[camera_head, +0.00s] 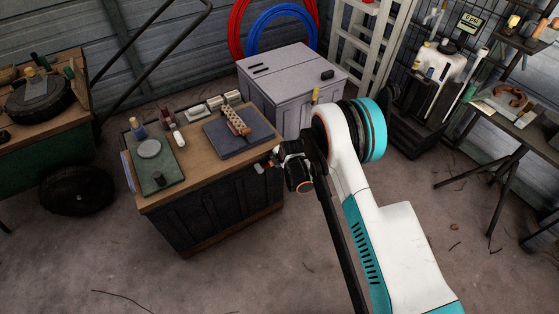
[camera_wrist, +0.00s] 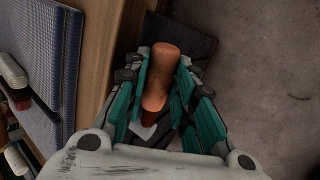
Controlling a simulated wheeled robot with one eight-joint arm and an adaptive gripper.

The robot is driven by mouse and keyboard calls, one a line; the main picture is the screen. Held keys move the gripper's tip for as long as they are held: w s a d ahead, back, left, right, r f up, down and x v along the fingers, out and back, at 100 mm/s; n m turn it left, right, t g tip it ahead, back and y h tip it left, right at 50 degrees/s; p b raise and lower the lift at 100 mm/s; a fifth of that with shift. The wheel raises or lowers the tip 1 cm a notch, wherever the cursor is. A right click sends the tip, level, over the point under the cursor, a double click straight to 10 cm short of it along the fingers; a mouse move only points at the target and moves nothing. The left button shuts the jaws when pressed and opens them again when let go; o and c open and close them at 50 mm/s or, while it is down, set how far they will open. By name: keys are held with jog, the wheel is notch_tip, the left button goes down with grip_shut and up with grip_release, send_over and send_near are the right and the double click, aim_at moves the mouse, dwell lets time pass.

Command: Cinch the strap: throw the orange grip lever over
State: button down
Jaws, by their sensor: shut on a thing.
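The orange grip lever (camera_wrist: 160,75) stands between the teal-padded fingers of my gripper (camera_wrist: 160,95) in the wrist view. The gripper is shut on it, and its rounded orange end shows between the fingertips. In the head view my gripper (camera_head: 272,160) is at the right end of the wooden-topped caddy bench (camera_head: 205,167), beside its edge. The lever is mostly hidden there by the gripper. I cannot make out the strap in either view.
A dark blue mat (camera_head: 215,145) with a tan ridged piece (camera_head: 236,121) lies on the bench top. A green board (camera_head: 160,177) lies at its left. A grey chest (camera_head: 285,75) stands behind. Open floor (camera_head: 330,270) lies in front and right.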

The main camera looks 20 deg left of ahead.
aim_at(269, 166)
jog(key=shift+s+a+r+n+t+h, duration=0.25)
jog(key=shift+r+t+h, duration=0.1)
jog(key=shift+r+t, duration=0.15)
jog(key=shift+s+a+r+n+t+h, duration=0.25)
jog(key=shift+r+t+h, duration=0.1)
jog(key=shift+r+t, duration=0.15)
jog(key=shift+s+a+r+n+t+h, duration=0.25)
jog(key=shift+r+t+h, duration=0.15)
jog(key=shift+t, duration=0.1)
jog(key=shift+s+a+r+n+t+h, duration=0.15)
jog(key=shift+s+r+t+h, duration=0.15)
jog(key=shift+t, duration=0.2)
jog(key=shift+s+a+r+n+t+h, duration=0.65)
jog(key=shift+s+r+t+h, duration=0.1)
jog(key=shift+t, duration=0.45)
jog(key=shift+s+a+r+n+t+h, duration=0.25)
jog(key=shift+s+a+t, duration=0.1)
jog(key=shift+t, duration=0.15)
jog(key=shift+s+a+r+n+t+h, duration=0.15)
jog(key=shift+s+a+n+t+h, duration=0.15)
jog(key=shift+t, duration=0.2)
jog(key=shift+s, duration=0.1)
jog(key=c, duration=1.6)
grip_release()
